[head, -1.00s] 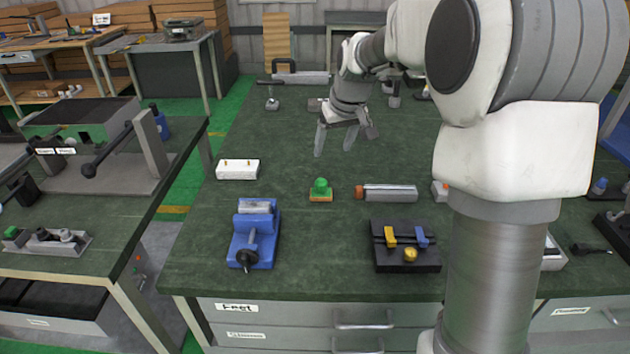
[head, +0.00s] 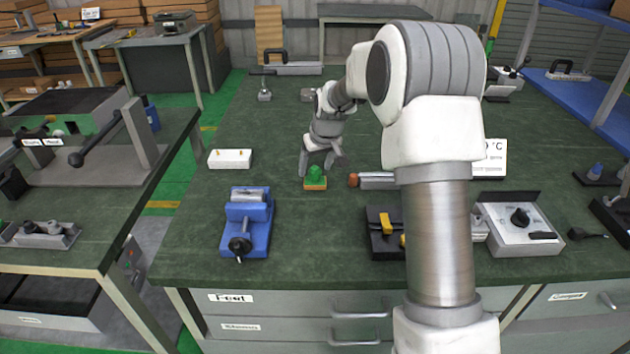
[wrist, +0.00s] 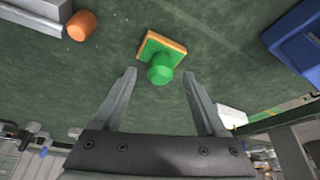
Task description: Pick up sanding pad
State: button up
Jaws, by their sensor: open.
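The sanding pad (head: 315,180) has an orange base, a green top face and a round green knob. It lies on the green workbench top (head: 285,215), and it also shows in the wrist view (wrist: 161,62). My gripper (head: 322,168) is open and empty, right at the pad in the head view. In the wrist view my two fingers (wrist: 160,78) stand apart on either side of the knob's line, with the pad just beyond the fingertips. I cannot tell the exact height of the fingertips above the bench.
A cylinder with an orange end (head: 375,180) lies right of the pad. A blue vise (head: 247,222) stands front left, a white block (head: 230,158) back left. A black fixture with a yellow part (head: 383,235) sits front right. Bare bench lies between the vise and fixture.

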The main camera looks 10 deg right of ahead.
jog(key=shift+x, duration=0.8)
grip_shut()
jog(key=shift+r, duration=0.1)
jog(key=shift+r, duration=0.6)
notch_tip(320, 180, up, 3)
jog(key=shift+f+p, duration=0.1)
jog(key=shift+p, duration=0.35)
jog(key=s+d+r+p, duration=0.1)
jog(key=s+d+r, duration=0.4)
jog(key=d, duration=0.5)
jog(key=shift+v, duration=0.95)
jog(key=shift+w+d, duration=0.15)
